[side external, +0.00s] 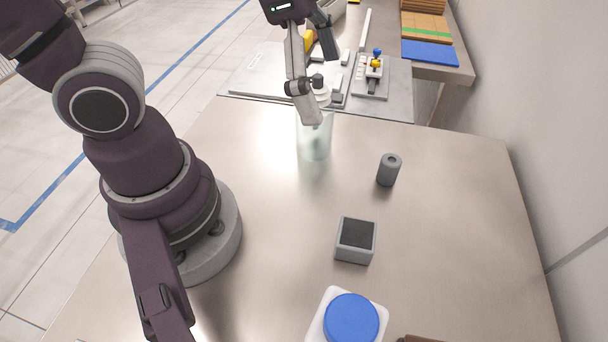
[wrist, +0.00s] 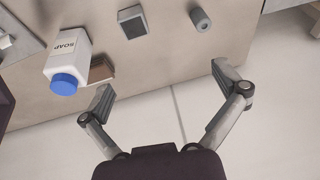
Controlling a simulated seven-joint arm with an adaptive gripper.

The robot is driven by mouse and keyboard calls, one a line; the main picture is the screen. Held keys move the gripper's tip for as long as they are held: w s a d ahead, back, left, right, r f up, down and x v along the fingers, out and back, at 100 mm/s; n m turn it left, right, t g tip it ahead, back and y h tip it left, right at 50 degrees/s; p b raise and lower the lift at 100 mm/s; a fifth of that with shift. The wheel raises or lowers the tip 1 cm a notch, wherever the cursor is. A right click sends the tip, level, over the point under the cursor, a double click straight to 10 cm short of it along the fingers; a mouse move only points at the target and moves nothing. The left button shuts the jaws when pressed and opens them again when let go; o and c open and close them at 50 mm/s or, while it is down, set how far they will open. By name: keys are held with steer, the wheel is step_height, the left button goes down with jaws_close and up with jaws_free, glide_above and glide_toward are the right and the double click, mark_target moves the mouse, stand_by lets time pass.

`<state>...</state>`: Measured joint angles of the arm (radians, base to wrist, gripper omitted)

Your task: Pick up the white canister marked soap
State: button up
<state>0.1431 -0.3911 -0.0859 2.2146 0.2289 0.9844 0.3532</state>
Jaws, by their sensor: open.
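The white canister (side external: 315,328) with a blue lid stands on the table at the bottom edge of the side external view, partly cut off. In the wrist view the canister (wrist: 68,52) is at upper left, with SOAP printed on its side and its blue lid toward the lower left. My gripper (side external: 318,78) is at the top centre of the side external view, well apart from the canister. In the wrist view my gripper (wrist: 164,86) has its fingers spread wide with nothing between them.
A pale translucent pump bottle (side external: 314,145) stands behind my near finger. A grey cylinder (side external: 388,170) and a grey box with a dark top (side external: 355,240) stand on the table (side external: 460,220). A brown object (wrist: 101,69) lies beside the canister.

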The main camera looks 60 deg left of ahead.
mark_target(343, 341)
steer(key=s+d+f+m+g, duration=0.2)
steer(key=s+d+m+g, duration=0.1)
steer(key=d+m, duration=0.6)
steer(key=s+d+f+m+g, duration=0.2)
steer(key=d+m+g, duration=0.3)
steer(key=m, duration=0.6)
steer(key=shift+m+t+h, duration=0.3)
steer(key=shift+t, duration=0.3)
steer(key=x, duration=0.3)
steer(key=d+x, duration=0.1)
steer(key=x, duration=0.6)
steer(key=shift+s+d+r, duration=0.1)
steer(key=shift+s+d, duration=0.1)
steer(key=shift+s, duration=0.1)
steer(key=c, duration=1.3)
